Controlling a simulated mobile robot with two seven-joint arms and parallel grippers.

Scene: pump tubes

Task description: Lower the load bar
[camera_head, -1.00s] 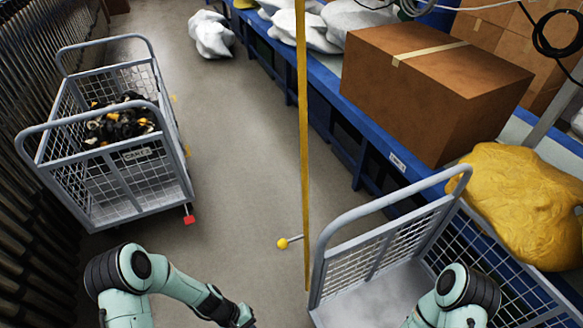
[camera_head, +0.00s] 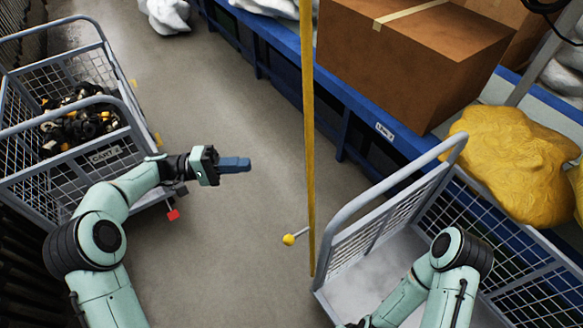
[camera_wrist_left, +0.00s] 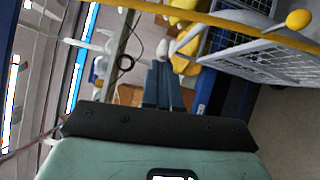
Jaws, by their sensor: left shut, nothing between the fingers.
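A long thin yellow bar (camera_head: 309,140), which looks like the load bar, stands upright in the middle of the head view, beside the near cart's left end. In the left wrist view the yellow bar (camera_wrist_left: 235,27) runs across the top right. A yellow ball-ended lever (camera_head: 289,240) sticks out left of the bar's lower part, and its ball (camera_wrist_left: 298,19) shows in the wrist view. My left gripper (camera_head: 248,164) points right toward the bar, apart from it in the picture. Its blue fingers (camera_wrist_left: 163,88) are together and empty. My right arm shows at lower right, its gripper out of view.
A mesh cart (camera_head: 104,157) with dark scraps and a red-ended lever (camera_head: 173,215) stands left. A grey mesh cart (camera_head: 352,290) stands right. Behind are a blue-edged bench (camera_head: 335,85), a cardboard box (camera_head: 410,70) and a yellow sack (camera_head: 515,165). Floor between the carts is clear.

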